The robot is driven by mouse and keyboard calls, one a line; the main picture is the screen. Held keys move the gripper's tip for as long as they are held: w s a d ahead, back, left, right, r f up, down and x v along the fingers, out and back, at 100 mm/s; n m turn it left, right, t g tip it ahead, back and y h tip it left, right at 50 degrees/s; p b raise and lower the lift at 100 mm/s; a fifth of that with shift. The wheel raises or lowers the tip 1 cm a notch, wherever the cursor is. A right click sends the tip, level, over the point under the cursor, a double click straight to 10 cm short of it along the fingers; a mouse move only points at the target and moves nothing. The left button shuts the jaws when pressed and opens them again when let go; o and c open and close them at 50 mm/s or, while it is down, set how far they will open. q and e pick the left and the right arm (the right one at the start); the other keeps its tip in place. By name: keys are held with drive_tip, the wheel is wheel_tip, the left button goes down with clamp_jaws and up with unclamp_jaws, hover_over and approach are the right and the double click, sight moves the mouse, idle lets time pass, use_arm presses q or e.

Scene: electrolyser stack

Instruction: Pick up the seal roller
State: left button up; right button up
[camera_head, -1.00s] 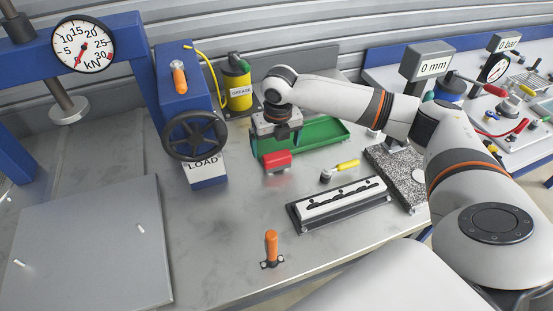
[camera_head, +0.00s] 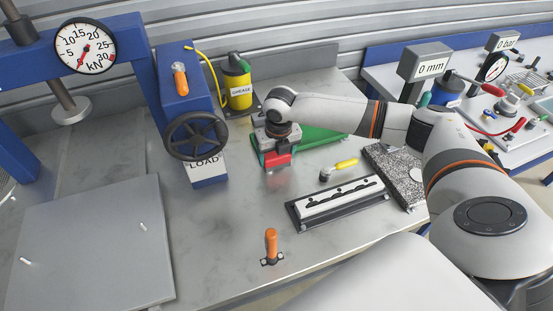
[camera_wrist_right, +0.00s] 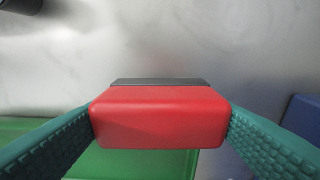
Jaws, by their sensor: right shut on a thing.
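My right gripper (camera_head: 277,152) is over the bench at the front left end of the green tray. It is shut on a red block (camera_wrist_right: 158,118) with a dark grey base. In the right wrist view the green textured fingers press on its two short sides. No gap under the block can be made out. A small tool with a yellow handle and a grey head (camera_head: 338,170) lies on the bench to the right. No label shows which of these is the seal roller. My left gripper is not in view.
The green tray (camera_head: 318,143) is right behind the gripper. The blue press with its handwheel (camera_head: 195,136) stands close on the left. A dark fixture with a white strip (camera_head: 340,200) and an orange-handled tool (camera_head: 271,245) are nearer the front. Bare bench lies between them.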

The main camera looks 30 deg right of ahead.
wheel_tip(320, 180, up, 10)
drive_tip(key=shift+r+b, duration=0.1)
drive_tip(key=shift+b, duration=0.9)
drive_tip(key=o, duration=0.5)
drive_tip(key=c, duration=0.3)
drive_tip(key=shift+a, duration=0.1)
drive_tip(key=shift+c, duration=0.2)
